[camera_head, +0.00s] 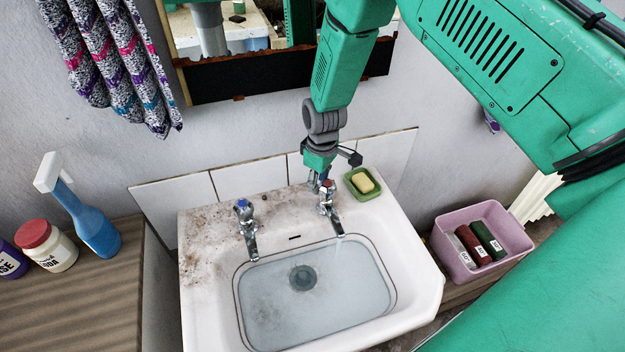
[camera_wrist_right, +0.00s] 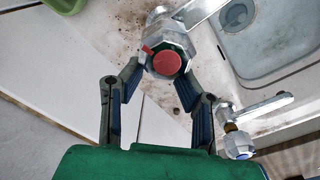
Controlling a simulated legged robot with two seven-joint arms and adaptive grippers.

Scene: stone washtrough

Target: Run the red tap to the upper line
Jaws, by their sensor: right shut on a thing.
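The red tap (camera_head: 327,196) stands at the back right of the white washbasin (camera_head: 205,320). My right gripper (camera_head: 319,178) comes down on it from above and is shut on its handle. In the right wrist view the red cap of the tap (camera_wrist_right: 167,64) shows between the two fingertips (camera_wrist_right: 160,75). A small pale streak shows under its spout, like running water. The basin bowl holds pale bluish water (camera_head: 340,290), with the drain (camera_head: 303,277) visible through it. A dark line runs round the bowl near the water's edge; I cannot tell the exact level. My left gripper is not in view.
The blue tap (camera_head: 245,220) stands to the left. A yellow soap in a green dish (camera_head: 363,184) sits close to the right of the red tap. A mirror hangs behind.

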